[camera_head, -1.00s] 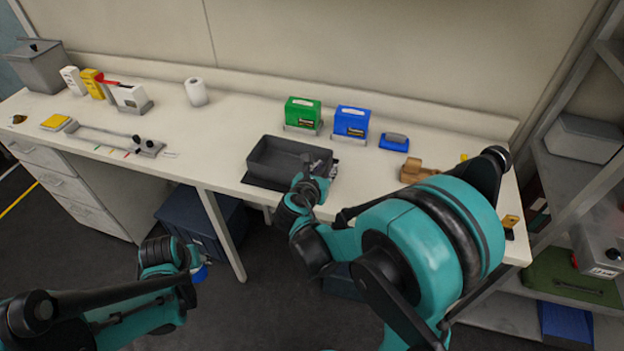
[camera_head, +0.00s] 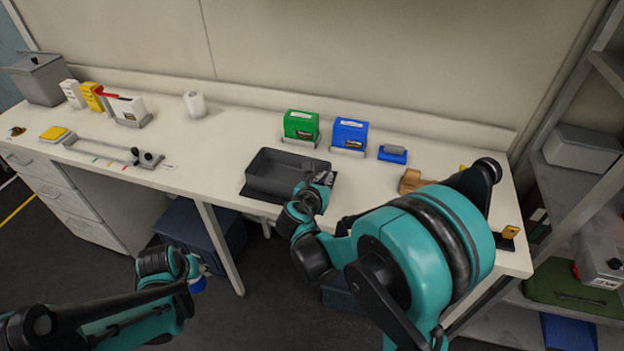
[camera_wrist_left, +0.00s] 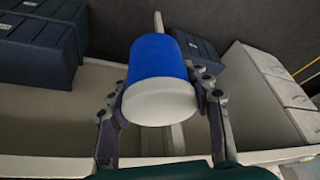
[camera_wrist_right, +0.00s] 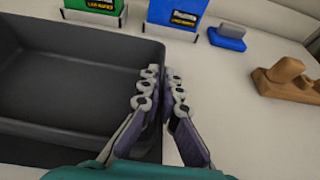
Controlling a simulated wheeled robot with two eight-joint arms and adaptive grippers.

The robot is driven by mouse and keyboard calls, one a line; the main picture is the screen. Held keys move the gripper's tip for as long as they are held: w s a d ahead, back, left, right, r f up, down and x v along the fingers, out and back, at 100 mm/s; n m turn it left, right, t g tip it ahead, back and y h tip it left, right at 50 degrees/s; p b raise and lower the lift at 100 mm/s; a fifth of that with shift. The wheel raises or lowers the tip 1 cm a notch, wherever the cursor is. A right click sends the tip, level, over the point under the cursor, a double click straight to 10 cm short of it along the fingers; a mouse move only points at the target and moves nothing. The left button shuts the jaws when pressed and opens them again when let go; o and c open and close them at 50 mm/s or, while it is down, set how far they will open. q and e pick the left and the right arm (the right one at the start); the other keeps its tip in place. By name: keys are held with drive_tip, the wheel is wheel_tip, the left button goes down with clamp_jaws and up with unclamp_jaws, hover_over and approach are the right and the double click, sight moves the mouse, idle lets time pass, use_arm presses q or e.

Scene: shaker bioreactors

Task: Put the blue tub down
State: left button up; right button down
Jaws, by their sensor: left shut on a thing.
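The blue tub is a blue cylinder with a white end. In the left wrist view the tub (camera_wrist_left: 160,75) sits between the two fingers of my left gripper (camera_wrist_left: 162,95), which is shut on it. In the head view only a small blue part of the tub (camera_head: 198,285) shows beside my left gripper (camera_head: 190,270), low in front of the bench. My right gripper (camera_wrist_right: 160,80) is at the right wall of the grey tray (camera_wrist_right: 75,60), its fingers close together. I cannot tell whether they grip the rim.
The white bench (camera_head: 215,165) carries the grey tray (camera_head: 265,160), a green box (camera_head: 301,127), a blue box (camera_head: 349,134), a blue block (camera_head: 392,154) and a wooden piece (camera_head: 411,181). Bare bench top lies left of the tray. Dark blue crates (camera_head: 195,230) stand below.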

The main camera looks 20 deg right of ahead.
use_arm(q)
drive_tip(key=w+d+r+m+h, duration=0.2)
drive_tip(key=w+d+r+m, duration=0.35)
drive_tip(key=w, duration=0.35)
use_arm(e)
drive_tip(key=shift+w, duration=0.1)
use_arm(q)
wheel_tip(320, 180, up, 21)
drive_tip(key=m+g+h, duration=0.2)
drive_tip(key=m+g, duration=0.4)
drive_tip(key=m, duration=0.9)
hover_over(298, 175)
drive_tip(key=s+a, duration=0.2)
drive_tip(key=s, duration=0.3)
drive_tip(key=f, duration=1.3)
drive_tip(key=shift+w+d+f, duration=0.2)
drive_tip(key=shift+d+f, duration=0.15)
drive_tip(key=shift+f, duration=0.05)
drive_tip(key=d, duration=0.2)
drive_tip(key=s+d, duration=0.1)
drive_tip(key=shift+d+f, duration=0.4)
drive_tip(key=shift+f, duration=0.15)
